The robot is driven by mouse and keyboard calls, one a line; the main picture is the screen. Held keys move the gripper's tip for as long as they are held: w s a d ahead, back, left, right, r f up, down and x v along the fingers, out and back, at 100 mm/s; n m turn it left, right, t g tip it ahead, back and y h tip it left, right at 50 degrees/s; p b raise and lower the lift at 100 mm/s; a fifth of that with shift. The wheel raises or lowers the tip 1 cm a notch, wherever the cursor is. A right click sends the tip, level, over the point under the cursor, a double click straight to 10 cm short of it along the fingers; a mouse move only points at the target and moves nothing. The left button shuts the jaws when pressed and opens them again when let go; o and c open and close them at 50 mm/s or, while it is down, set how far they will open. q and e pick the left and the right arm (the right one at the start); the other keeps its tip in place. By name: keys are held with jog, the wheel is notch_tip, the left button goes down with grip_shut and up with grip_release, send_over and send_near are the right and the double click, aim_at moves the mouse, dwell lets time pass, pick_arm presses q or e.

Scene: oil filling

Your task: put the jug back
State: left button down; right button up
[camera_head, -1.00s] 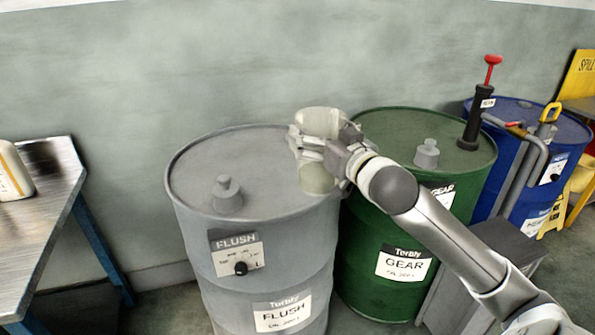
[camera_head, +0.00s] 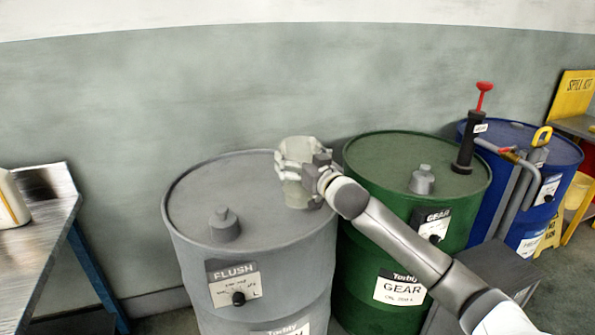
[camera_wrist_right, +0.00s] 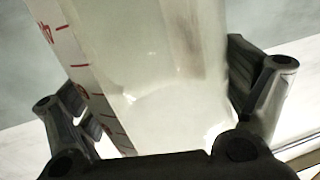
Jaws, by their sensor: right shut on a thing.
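The jug (camera_head: 298,194) is a pale translucent vessel, near upright, at the right rim of the grey FLUSH drum in the head view. In the right wrist view the jug (camera_wrist_right: 150,70) fills the middle, with red graduation marks on its left side. My right gripper (camera_head: 300,172) is shut on the jug, with a finger on each side of it. I cannot tell whether the jug's base touches the drum top. My left gripper is not in view.
The grey FLUSH drum (camera_head: 190,200) has a capped bung (camera_head: 224,226). The green GEAR drum (camera_head: 375,150) stands close on the right, then a blue drum (camera_head: 560,150) with a black, red-handled pump (camera_head: 468,145). A metal bench (camera_head: 45,235) with a white container (camera_head: 12,200) is at left.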

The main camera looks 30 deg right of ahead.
jog(key=shift+w+d+f, duration=0.1)
jog(key=shift+w+f, duration=0.1)
jog(key=shift+f, duration=0.55)
jog(key=shift+w+f, duration=0.2)
jog(key=shift+f, duration=0.5)
jog(key=shift+w+d+f, duration=0.1)
jog(key=shift+w+f, duration=0.1)
jog(key=shift+f, duration=0.65)
jog(key=o, duration=1.3)
jog(key=shift+c, duration=0.2)
jog(key=shift+s+a, duration=0.1)
jog(key=shift+s, duration=0.25)
jog(key=s+b, duration=0.1)
jog(key=s, duration=1)
jog(key=shift+s+a, duration=0.2)
jog(key=shift+a, duration=0.25)
